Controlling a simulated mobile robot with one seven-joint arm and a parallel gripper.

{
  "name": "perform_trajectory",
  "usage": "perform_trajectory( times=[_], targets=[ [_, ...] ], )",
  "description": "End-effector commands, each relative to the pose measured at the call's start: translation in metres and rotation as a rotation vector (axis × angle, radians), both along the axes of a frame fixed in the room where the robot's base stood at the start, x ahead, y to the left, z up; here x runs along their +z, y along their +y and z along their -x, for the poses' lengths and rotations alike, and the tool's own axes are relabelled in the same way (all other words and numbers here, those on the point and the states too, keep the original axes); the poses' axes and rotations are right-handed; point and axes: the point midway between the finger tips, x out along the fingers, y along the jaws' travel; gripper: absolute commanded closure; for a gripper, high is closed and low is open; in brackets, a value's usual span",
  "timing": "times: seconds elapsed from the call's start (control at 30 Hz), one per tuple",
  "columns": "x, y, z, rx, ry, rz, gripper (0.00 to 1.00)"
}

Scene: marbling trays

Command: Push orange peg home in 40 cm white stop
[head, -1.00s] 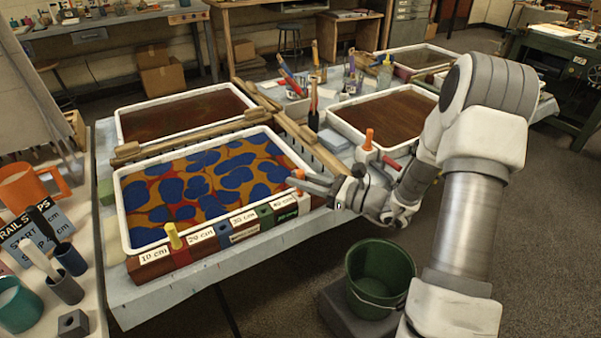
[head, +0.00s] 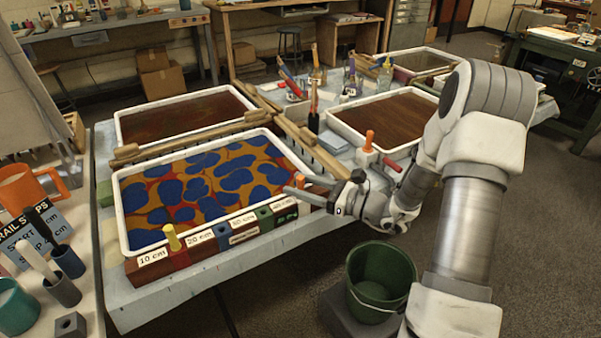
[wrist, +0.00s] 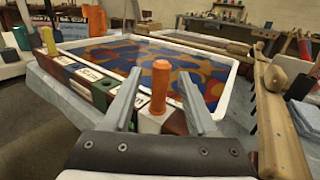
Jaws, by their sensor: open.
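The orange peg (wrist: 160,85) stands upright in the white stop (wrist: 152,122) at the near end of the rail in the wrist view, with a long part of it above the block. My gripper (wrist: 160,72) is open, with one finger on each side of the peg and visible gaps between. In the head view, my gripper (head: 294,185) is at the right end of the front rail and hides most of the peg. The "40 cm" label (head: 283,206) is at that end of the rail. The peg's lower end is hidden inside the stop.
A tray of blue and orange marbling (head: 127,215) lies behind the rail. A yellow peg (head: 172,237) stands near the "10 cm" label. Another orange peg (head: 369,140) stands on a white block by the brown tray. A green bucket (head: 380,285) is below the table edge.

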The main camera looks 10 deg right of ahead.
Motion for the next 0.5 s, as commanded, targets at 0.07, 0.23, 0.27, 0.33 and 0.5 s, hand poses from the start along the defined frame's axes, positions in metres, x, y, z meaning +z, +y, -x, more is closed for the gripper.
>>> perform_trajectory(
  times=[0.07,0.23,0.27,0.33,0.5],
  targets=[
    [0.000,0.000,0.000,0.000,0.000,0.000,0.42],
    [0.000,-0.006,0.004,-0.003,0.001,0.000,0.42],
    [0.001,-0.010,0.006,-0.004,0.001,0.000,0.42],
    [0.001,-0.018,0.013,-0.004,0.002,0.000,0.42],
    [0.002,-0.049,0.038,-0.006,0.003,-0.001,0.42]
  ],
)
